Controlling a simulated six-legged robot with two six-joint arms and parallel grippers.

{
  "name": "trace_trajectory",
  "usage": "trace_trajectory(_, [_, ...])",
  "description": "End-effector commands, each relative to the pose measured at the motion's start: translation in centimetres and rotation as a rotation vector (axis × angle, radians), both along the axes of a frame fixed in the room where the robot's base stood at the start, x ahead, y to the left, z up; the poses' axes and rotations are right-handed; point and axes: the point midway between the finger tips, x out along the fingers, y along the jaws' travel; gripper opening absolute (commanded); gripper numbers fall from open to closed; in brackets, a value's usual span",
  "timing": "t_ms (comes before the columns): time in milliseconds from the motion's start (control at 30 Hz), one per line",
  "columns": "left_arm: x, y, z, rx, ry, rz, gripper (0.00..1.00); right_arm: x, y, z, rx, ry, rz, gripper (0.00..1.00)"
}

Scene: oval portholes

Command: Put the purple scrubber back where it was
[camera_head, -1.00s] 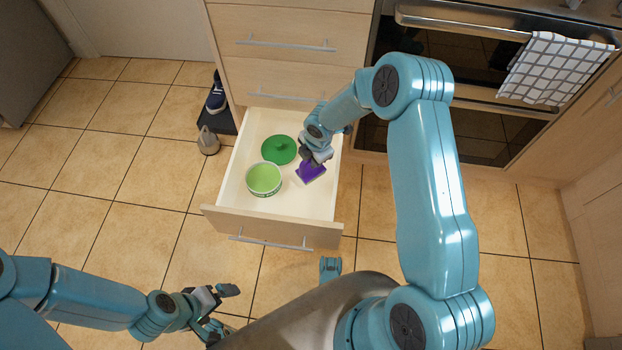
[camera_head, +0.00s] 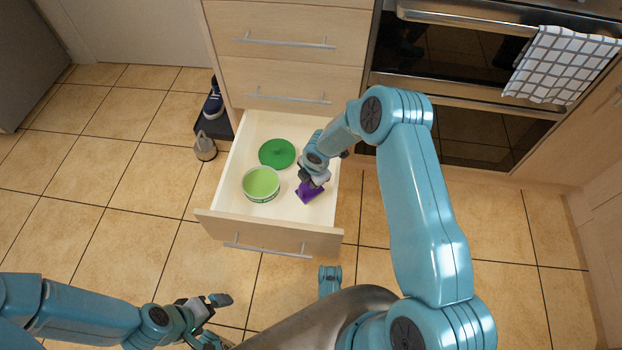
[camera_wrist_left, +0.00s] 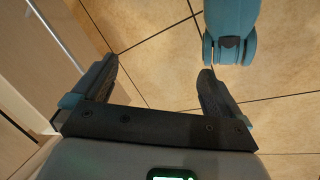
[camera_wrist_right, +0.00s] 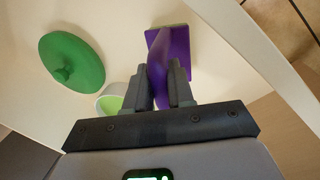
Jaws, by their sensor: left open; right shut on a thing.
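The purple scrubber (camera_head: 309,193) is in the open drawer (camera_head: 225,222), at its right side toward the front. In the right wrist view the scrubber (camera_wrist_right: 178,50) has a flat rectangular base and an upright grip. My right gripper (camera_head: 312,182) is shut on that grip from above. The base looks at or very near the drawer floor; I cannot tell if it touches. My left gripper (camera_head: 217,318) is open and empty, low over the tiled floor in front of the drawer. It also shows open in the left wrist view (camera_wrist_left: 160,85).
A green lid (camera_head: 277,153) and a light green bowl (camera_head: 261,184) lie in the drawer, left of the scrubber. The drawer's front right area is bare. An oven with a checked towel (camera_head: 560,65) is at right.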

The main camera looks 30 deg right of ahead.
Motion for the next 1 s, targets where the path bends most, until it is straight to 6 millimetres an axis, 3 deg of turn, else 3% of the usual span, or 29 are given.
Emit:
trace_trajectory(33, [0.1, 0.0, -0.1, 0.001, -0.003, 0.0, 1.0, 0.0, 0.0, -0.1, 0.0, 0.0, 0.0, 0.29])
trace_trajectory(100, [0.1, 0.0, -0.1, 0.001, -0.002, 0.0, 1.0, 0.0, 0.0, -0.1, 0.0, 0.0, 0.0, 0.48])
trace_trajectory(467, [-0.2, -0.1, 0.5, -0.002, 0.007, -0.001, 1.0, 0.0, 0.0, 0.7, 0.0, 0.0, 0.0, 0.48])
trace_trajectory(800, [-1.0, -0.6, 3.4, -0.007, 0.027, -0.021, 1.0, -1.4, -0.2, 8.0, -0.001, -0.001, -0.001, 0.48])
trace_trajectory(1000, [-1.3, -0.8, 4.5, -0.009, 0.032, -0.032, 1.0, -2.1, -0.2, 11.2, 0.0, -0.001, 0.001, 0.48])
